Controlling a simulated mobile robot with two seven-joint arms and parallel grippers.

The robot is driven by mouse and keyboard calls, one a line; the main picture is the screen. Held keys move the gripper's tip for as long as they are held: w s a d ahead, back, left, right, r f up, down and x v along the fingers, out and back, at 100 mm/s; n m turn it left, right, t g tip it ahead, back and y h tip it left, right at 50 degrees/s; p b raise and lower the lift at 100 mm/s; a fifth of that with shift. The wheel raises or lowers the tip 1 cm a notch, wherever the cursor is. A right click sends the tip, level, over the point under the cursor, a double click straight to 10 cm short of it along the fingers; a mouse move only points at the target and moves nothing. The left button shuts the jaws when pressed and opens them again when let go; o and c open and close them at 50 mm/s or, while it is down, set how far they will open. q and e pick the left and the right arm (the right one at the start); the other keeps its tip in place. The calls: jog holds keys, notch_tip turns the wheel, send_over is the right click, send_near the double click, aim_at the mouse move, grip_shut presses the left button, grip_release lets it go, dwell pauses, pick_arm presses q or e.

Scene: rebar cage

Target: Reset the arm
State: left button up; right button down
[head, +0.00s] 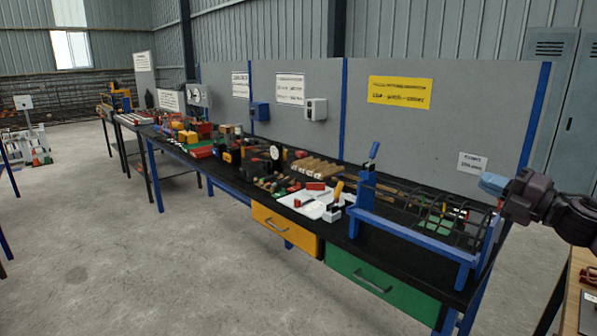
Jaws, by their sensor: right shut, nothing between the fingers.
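My right gripper (494,184) shows at the right of the head view, on a dark arm that comes in from the right edge. Its pale blue fingertips are shut and hold nothing. It hangs above the right end of the workbench, in front of the grey back panel. A dark rebar cage (402,203) lies in a blue frame (415,237) on the bench, below and left of this gripper. They look apart in the picture. My left gripper is not in view.
The long black workbench (338,236) carries many tools and a white tray (308,207). An orange drawer (284,231) and a green drawer (375,288) sit under its top. A wooden surface (575,290) stands at the lower right.

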jog(key=s+a+f+m+h+b, duration=0.1)
jog(key=s+a+f+m+h, duration=0.15)
jog(key=f+m, duration=0.55)
jog(key=s+a+f+m+h, duration=0.2)
jog(key=s+f+m+h, duration=0.15)
jog(key=f, duration=0.75)
jog(key=s+a+f+m+h+b, duration=0.1)
jog(key=s+a+f+m+h, duration=0.15)
jog(key=f+m, duration=0.55)
jog(key=s+a+f+m+g+h+b, duration=0.1)
jog(key=s+a+f, duration=0.4)
jog(key=s+f, duration=0.6)
jog(key=s+a+f+m+g+h, duration=0.1)
jog(key=s+a+f+m+g, duration=0.3)
jog(key=s+f, duration=0.7)
jog(key=shift+s+a+m+h+b, duration=0.35)
jog(key=shift+s+a+m, duration=0.2)
jog(key=shift+m, duration=0.4)
jog(key=shift+d+f, duration=0.1)
